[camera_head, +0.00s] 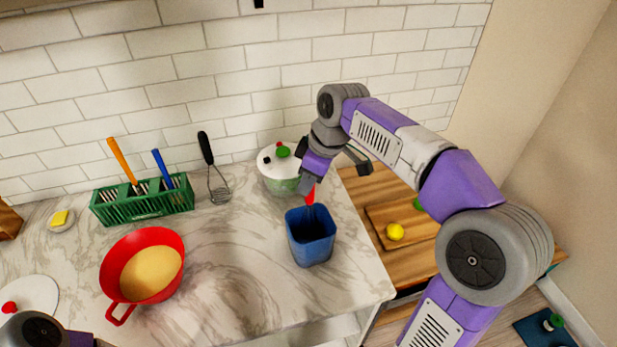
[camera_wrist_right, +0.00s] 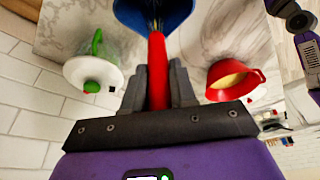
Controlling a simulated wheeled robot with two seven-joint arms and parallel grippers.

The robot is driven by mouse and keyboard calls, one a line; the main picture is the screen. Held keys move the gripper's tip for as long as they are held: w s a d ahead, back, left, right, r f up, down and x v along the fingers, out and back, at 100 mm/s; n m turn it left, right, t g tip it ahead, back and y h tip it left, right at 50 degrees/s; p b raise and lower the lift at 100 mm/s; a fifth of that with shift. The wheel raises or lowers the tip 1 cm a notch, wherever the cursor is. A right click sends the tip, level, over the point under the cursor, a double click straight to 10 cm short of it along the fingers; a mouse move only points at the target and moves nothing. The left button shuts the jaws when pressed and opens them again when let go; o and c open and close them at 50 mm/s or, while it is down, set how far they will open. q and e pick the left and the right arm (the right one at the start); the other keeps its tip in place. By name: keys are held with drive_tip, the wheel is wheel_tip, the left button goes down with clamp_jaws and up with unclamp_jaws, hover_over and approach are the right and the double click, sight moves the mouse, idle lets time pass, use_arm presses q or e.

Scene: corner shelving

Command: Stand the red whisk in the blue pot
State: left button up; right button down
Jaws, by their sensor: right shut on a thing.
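The red whisk (camera_head: 310,197) is held by its handle in my right gripper (camera_head: 308,188), above the blue pot (camera_head: 311,243). Thin wires show against the inside of the blue pot (camera_wrist_right: 135,14). Whether the whisk touches the pot's bottom cannot be seen. My left gripper is out of view; only part of the left arm shows.
A white-lidded pot (camera_head: 277,180) stands just behind the blue pot. A wooden board with a yellow ball (camera_head: 395,232) is right. Marble counter between is clear.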

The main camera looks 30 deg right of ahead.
drive_tip(key=c, duration=0.8)
unclamp_jaws()
drive_tip(key=p+v, duration=0.2)
drive_tip(key=v, duration=0.5)
drive_tip(key=shift+d+r, duration=0.1)
drive_tip(key=shift+r, duration=0.25)
